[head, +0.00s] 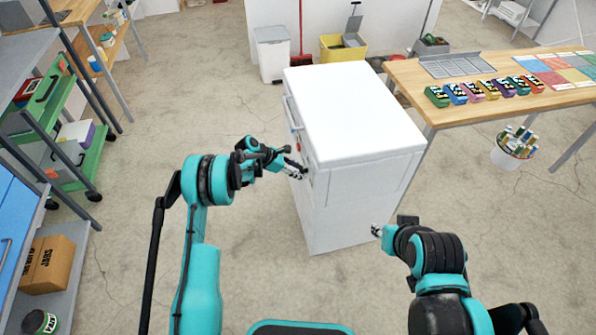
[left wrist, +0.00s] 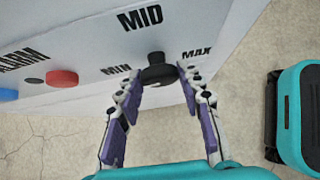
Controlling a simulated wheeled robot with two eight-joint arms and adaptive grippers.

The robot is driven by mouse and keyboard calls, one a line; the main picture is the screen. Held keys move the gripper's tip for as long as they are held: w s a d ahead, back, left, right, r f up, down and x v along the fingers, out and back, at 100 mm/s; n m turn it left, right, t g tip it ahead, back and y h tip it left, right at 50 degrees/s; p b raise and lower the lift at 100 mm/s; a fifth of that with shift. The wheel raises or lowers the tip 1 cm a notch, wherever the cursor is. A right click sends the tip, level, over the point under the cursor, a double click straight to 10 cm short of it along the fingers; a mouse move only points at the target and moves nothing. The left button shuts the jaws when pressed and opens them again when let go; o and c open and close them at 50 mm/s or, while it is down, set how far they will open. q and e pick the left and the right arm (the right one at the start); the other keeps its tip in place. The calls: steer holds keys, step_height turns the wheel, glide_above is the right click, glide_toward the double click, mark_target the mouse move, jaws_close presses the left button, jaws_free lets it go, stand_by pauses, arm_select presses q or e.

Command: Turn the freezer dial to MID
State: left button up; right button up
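The white freezer (head: 355,115) stands in the middle of the head view. Its black dial (left wrist: 157,71) shows in the left wrist view on a white panel, with MIN to its left, MID above and MAX to its right. My left gripper (head: 303,173) is at the freezer's left side. In the left wrist view its fingers (left wrist: 160,82) are apart, one either side of the dial, very close to it; contact is unclear. My right gripper (head: 376,231) is near the freezer's lower right, too small to read.
A red button (left wrist: 62,78) and a blue button (left wrist: 8,95) sit left of the dial near the ALARM label. A wooden table (head: 440,110) with colored boxes stands to the right. A shelf unit (head: 55,130) stands at left. The floor between is clear.

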arm_select(q)
steer(key=shift+t, duration=0.3)
steer(key=shift+s+d+f+m+t+y, duration=0.15)
steer(key=shift+m+t+y, duration=0.15)
steer(key=shift+m+t, duration=0.6)
steer(key=shift+s+a+r+m+t+y, duration=0.1)
steer(key=shift+m+t+y, duration=0.3)
steer(key=shift+t, duration=0.9)
steer(key=o, duration=1.1)
steer(key=shift+d, duration=0.1)
steer(key=shift+o, duration=0.2)
steer(key=v, duration=1.2)
steer(key=shift+s+f, duration=0.2)
